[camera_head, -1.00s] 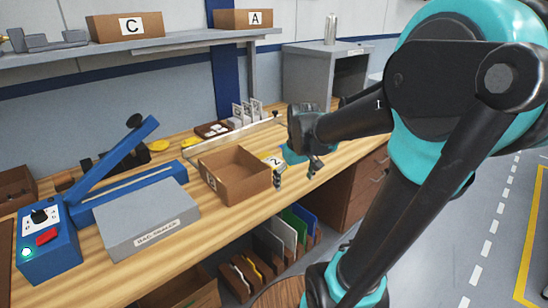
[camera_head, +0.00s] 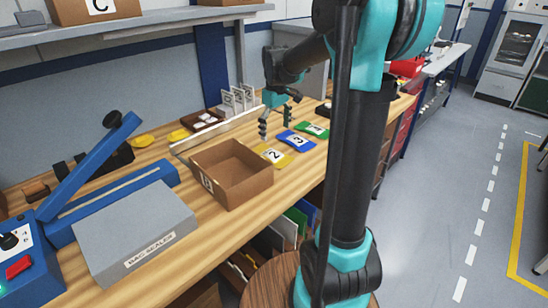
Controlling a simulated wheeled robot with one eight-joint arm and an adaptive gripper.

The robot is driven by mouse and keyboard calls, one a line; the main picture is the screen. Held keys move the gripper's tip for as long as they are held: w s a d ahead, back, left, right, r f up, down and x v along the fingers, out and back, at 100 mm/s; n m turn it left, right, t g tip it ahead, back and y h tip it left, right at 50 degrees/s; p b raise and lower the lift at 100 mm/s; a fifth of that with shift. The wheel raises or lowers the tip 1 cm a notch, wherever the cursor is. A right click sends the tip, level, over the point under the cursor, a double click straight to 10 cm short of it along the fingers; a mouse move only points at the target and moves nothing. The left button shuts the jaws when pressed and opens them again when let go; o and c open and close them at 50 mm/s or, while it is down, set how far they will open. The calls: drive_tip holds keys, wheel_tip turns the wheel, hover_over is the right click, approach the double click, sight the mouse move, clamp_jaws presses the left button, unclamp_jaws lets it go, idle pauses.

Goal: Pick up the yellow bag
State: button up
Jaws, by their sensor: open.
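The yellow bag (camera_head: 273,155) lies flat on the wooden bench, just right of an open cardboard box, with a white label that reads 2. My gripper (camera_head: 276,129) points down with its fingers apart and nothing between them. In the picture it is just above the yellow bag; its height over the bench is hard to tell. A blue bag (camera_head: 297,141) and a green bag (camera_head: 313,130) lie in a row to the right of the yellow one.
The open cardboard box (camera_head: 232,172) stands close to the yellow bag's left. A long metal rail (camera_head: 215,137) runs behind it. A grey bag sealer (camera_head: 135,232) fills the left of the bench. Small yellow items (camera_head: 142,141) lie farther back. A brown tray (camera_head: 203,119) holds white pieces.

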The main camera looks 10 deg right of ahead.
sight(274, 155)
wheel_tip(274, 155, down, 4)
drive_tip(key=shift+r, duration=0.15)
drive_tip(key=shift+s+a+f, duration=0.1)
drive_tip(key=shift+a+f, duration=0.05)
drive_tip(key=shift+f, duration=1.15)
drive_tip(key=shift+s+a+f, duration=0.1)
drive_tip(key=shift+a+f, duration=0.05)
drive_tip(key=shift+f, duration=1.1)
drive_tip(key=shift+c, duration=0.4)
drive_tip(key=c, duration=1.2)
